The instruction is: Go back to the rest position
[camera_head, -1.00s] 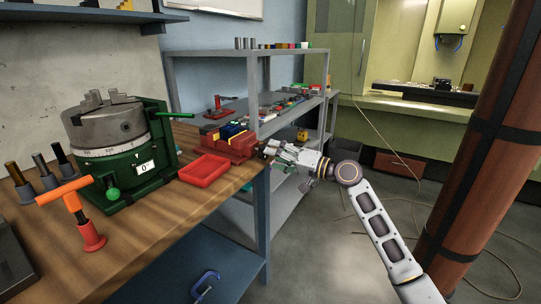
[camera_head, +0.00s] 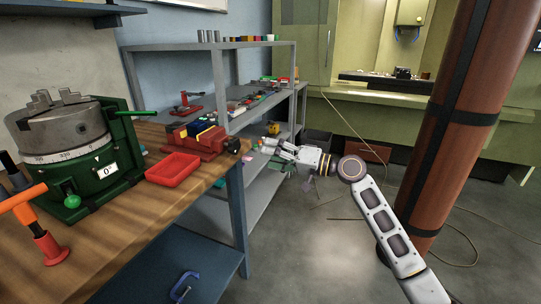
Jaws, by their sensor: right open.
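My right gripper (camera_head: 279,152) is at the end of the white arm that comes in from the lower right. It is open, with nothing visible between its fingers. It hangs in the air just right of the workbench corner, in front of the grey shelf. My left gripper is out of view.
The wooden workbench (camera_head: 135,225) holds a green rotary chuck (camera_head: 62,137), a red tray (camera_head: 173,168), a red vise (camera_head: 207,141) and an orange-handled tool (camera_head: 42,230). A grey shelf (camera_head: 185,45) stands behind. A brown pillar (camera_head: 447,120) rises at right. Open floor lies below.

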